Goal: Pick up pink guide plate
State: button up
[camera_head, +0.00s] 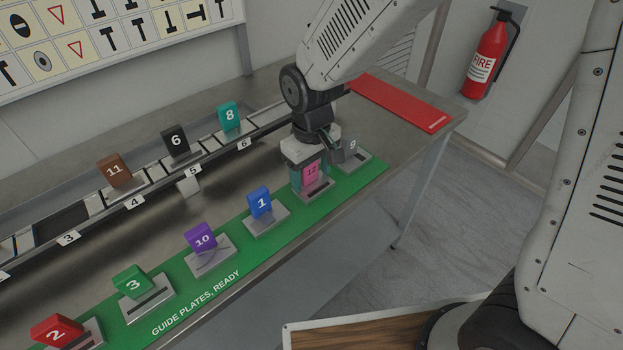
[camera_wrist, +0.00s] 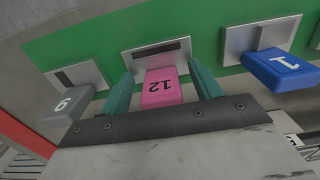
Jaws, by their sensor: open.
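The pink guide plate (camera_head: 311,174), numbered 12, stands in its grey holder (camera_head: 316,190) on the green strip. It also shows in the wrist view (camera_wrist: 160,88), with its holder behind it (camera_wrist: 132,58). My gripper (camera_head: 309,176) is lowered over the plate from above. In the wrist view its two teal fingers (camera_wrist: 162,90) are spread, one on each side of the plate. A small gap shows at each side, so the jaws are open around it and not closed on it. The plate's lower part in the holder is partly hidden.
The grey plate 9 (camera_head: 350,150) and blue plate 1 (camera_head: 261,203) stand close on either side. Purple plate 10 (camera_head: 201,238), green 3 (camera_head: 133,282) and red 2 (camera_head: 57,331) follow along the green strip (camera_head: 240,257). A rail behind holds brown 11 (camera_head: 115,170), black 6 (camera_head: 177,140) and teal 8 (camera_head: 229,116).

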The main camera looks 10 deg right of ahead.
jog(key=c, duration=1.2)
jog(key=shift+o, duration=0.2)
